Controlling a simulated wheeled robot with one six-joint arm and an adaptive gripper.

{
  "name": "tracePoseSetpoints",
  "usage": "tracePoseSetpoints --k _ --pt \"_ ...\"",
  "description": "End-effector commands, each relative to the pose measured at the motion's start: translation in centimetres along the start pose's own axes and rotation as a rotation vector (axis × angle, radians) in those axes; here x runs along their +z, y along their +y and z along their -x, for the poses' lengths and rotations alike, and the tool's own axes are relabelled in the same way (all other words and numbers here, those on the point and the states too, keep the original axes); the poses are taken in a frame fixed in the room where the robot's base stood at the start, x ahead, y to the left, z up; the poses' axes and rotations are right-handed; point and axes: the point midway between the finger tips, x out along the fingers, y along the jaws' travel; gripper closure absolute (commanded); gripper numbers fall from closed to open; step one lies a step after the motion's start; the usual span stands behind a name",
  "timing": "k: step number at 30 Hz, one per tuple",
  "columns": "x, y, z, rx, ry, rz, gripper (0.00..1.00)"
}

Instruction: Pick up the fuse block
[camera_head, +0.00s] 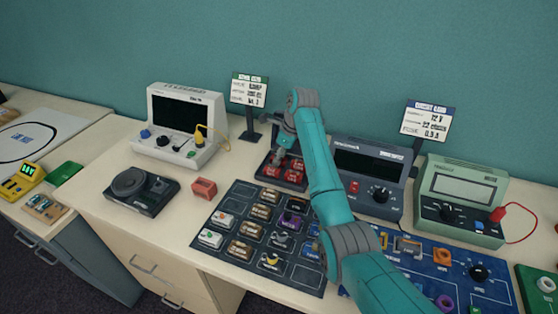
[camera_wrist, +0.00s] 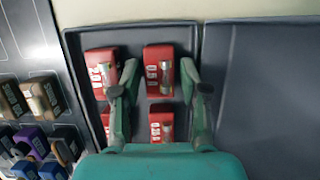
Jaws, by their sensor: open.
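Several red fuse blocks, each with a small glass fuse and white lettering, lie in a dark tray (camera_head: 262,172). In the wrist view, the upper right fuse block (camera_wrist: 158,58) lies between my fingertips, another fuse block (camera_wrist: 100,66) is to its left, and one (camera_wrist: 161,124) is below it. A further red block is partly hidden behind my left finger. My gripper (camera_head: 283,150) points down over the tray; it also shows in the wrist view (camera_wrist: 159,78), open, its fingers on either side of the upper right block. I cannot tell how far above the block they are.
A separate red block (camera_head: 204,188) lies on the table left of the tray. A dark mat (camera_head: 225,253) with several small components is in front. Instruments stand left (camera_head: 188,125) and right (camera_head: 368,172). Sign stands (camera_head: 249,90) rise behind. My arm hides part of the table.

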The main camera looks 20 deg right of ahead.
Motion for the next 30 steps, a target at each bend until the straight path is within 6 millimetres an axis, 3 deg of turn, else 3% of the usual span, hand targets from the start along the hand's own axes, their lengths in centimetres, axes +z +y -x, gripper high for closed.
tracePoseSetpoints --k 6,12,23,30 --pt "0.0 0.0 -0.1 0.000 0.000 0.000 0.56" --pt "0.0 0.0 -0.1 0.000 0.000 0.000 1.00" --pt "0.2 -0.1 0.5 -0.002 -0.002 0.001 1.00" --pt "1.4 -0.1 4.3 -0.004 -0.003 0.002 1.00"
